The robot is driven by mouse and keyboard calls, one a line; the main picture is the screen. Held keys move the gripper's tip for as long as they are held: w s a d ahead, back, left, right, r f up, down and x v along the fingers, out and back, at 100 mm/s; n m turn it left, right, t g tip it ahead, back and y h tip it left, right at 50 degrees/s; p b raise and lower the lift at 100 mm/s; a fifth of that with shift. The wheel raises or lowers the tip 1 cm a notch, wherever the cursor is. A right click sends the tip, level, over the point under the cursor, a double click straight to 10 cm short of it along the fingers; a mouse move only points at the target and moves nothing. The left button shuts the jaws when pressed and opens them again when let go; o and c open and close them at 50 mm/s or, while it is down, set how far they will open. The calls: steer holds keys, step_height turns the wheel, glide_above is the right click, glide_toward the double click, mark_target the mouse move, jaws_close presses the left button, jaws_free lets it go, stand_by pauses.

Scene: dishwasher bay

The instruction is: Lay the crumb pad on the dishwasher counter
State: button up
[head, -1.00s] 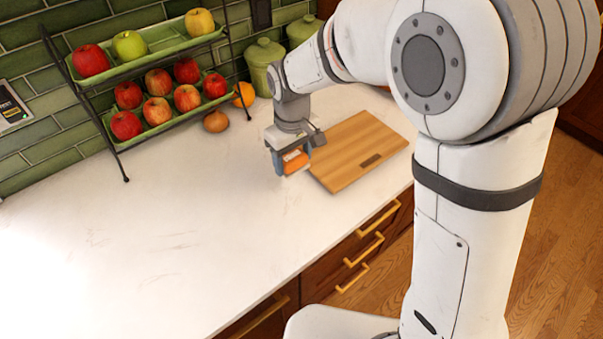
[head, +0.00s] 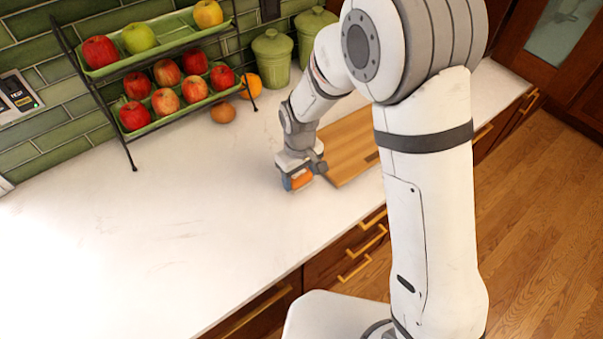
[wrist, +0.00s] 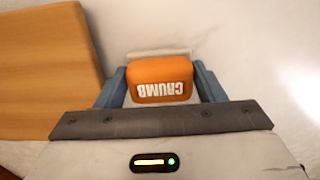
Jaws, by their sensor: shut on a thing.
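The crumb pad is an orange block with white "CRUMB" lettering; it shows in the wrist view (wrist: 160,72) between the two blue fingers. My gripper (head: 298,181) is shut on the crumb pad (head: 301,179) and holds it low over the white counter (head: 170,230), left of the cutting board. In the wrist view a pale strip shows just beyond the pad. I cannot tell whether the pad touches the counter.
A wooden cutting board (head: 350,145) lies close to the right of my gripper. A two-tier rack (head: 132,166) of apples stands at the back left, with an onion (head: 223,112), an orange (head: 250,86) and green canisters (head: 271,60) nearby. The counter's left and front are clear.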

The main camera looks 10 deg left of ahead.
mark_target(299, 174)
steer(key=shift+f, duration=0.1)
steer(key=shift+f, duration=0.15)
steer(key=o, duration=0.9)
steer(key=shift+o, duration=0.2)
step_height(299, 174, up, 12)
steer(key=b, duration=0.2)
steer(key=d+r+m, duration=0.2)
steer(key=d+r, duration=0.2)
steer(key=d, duration=0.3)
steer(key=s+d+r+m+t, duration=0.1)
steer(key=s+d+r+m, duration=0.1)
steer(key=s+d+m, duration=0.2)
steer(key=s+d+r+m+t, duration=0.2)
steer(key=s+d, duration=0.8)
steer(key=d, duration=0.6)
steer(key=shift+r+m, duration=0.55)
steer(key=shift+m, duration=0.45)
